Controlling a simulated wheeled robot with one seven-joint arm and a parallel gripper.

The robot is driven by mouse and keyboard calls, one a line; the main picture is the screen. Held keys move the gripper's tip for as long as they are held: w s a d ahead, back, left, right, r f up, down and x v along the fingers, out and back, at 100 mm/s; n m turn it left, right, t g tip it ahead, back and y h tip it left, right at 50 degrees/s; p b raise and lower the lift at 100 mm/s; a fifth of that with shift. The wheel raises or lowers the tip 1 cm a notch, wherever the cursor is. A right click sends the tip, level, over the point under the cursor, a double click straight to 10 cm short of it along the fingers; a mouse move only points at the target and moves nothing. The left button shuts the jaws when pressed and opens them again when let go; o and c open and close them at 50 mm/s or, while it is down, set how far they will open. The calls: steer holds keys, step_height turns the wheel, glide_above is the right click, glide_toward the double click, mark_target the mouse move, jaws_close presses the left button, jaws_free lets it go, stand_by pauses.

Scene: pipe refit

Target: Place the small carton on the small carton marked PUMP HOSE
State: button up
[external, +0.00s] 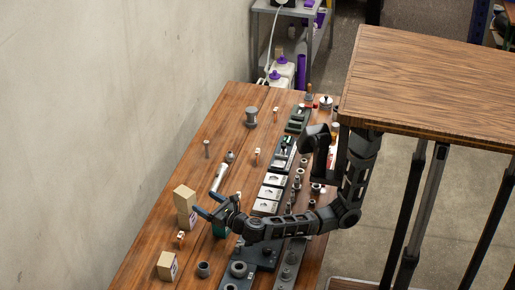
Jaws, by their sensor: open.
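A small tan carton (184,198) appears to sit on top of another small carton (188,221) near the left edge of the table, the upper one slightly offset. A separate small carton (167,266) stands nearer the camera, with a label on its right side. The label wording is too small to read, so I cannot tell which carton is marked PUMP HOSE. My gripper (206,205) is open and empty just right of the stack.
The wooden table (222,125) holds several metal fittings, white-labelled trays (267,207) and a grey ring (203,269) near the cartons. A small tagged stand (181,237) is close below the stack. A wall borders the left. A raised wooden top (430,80) overhangs at right.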

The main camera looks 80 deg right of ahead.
steer(key=s+d+r+n+t+y, duration=0.25)
steer(key=s+d+n+t, duration=0.25)
steer(key=s+d+n, duration=1.05)
steer(key=s+f+n+g+y, duration=0.1)
steer(key=s+n+g+y, duration=0.3)
steer(key=s+n, duration=1.9)
steer(key=n+g, duration=0.1)
steer(key=g, duration=0.2)
steer(key=shift+f+n+y, duration=0.35)
steer(key=shift+f, duration=0.05)
